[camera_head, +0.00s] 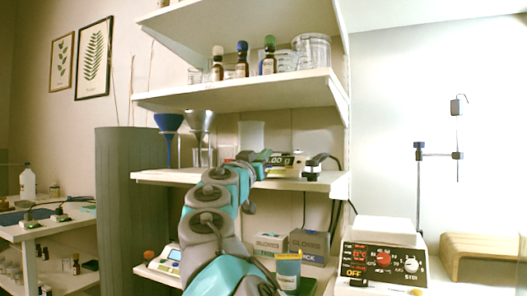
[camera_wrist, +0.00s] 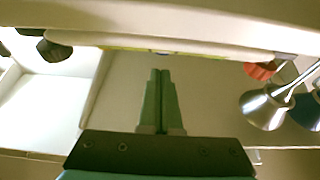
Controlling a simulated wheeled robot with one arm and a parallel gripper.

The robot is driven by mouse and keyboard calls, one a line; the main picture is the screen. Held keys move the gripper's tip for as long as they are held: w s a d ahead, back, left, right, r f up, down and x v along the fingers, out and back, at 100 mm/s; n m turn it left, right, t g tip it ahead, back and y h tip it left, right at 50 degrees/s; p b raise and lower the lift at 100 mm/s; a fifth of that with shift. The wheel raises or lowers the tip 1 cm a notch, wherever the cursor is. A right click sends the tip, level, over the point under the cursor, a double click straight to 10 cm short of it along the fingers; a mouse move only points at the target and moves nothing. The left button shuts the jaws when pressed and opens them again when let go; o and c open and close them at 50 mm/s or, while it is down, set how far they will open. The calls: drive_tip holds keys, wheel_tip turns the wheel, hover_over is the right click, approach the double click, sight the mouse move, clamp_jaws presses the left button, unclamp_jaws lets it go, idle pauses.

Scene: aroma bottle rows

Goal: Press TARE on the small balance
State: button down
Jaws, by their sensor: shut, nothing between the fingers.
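In the head view, a balance (camera_head: 285,160) with a lit display reading zeros stands on the middle shelf. A second small device (camera_head: 170,260) with a greenish display sits lower left on the bottom shelf; I cannot tell which is the small balance. My gripper (camera_head: 263,156) is at the middle shelf, just left of and in front of the lit display. In the wrist view my gripper (camera_wrist: 160,75) is shut and empty, its green fingertips just short of a pale edge with a yellowish strip (camera_wrist: 150,51). The TARE button is not readable, and I cannot tell whether the fingers touch anything.
Blue and metal funnels (camera_head: 198,125) stand left on the middle shelf (camera_head: 310,184); the metal funnel also shows in the wrist view (camera_wrist: 265,108). A dark object (camera_head: 315,162) is right of the balance. Bottles (camera_head: 242,62) stand on the shelf above. A hotplate (camera_head: 384,262) is at lower right.

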drive_tip(key=shift+f, duration=1.05)
drive_tip(key=shift+f, duration=0.1)
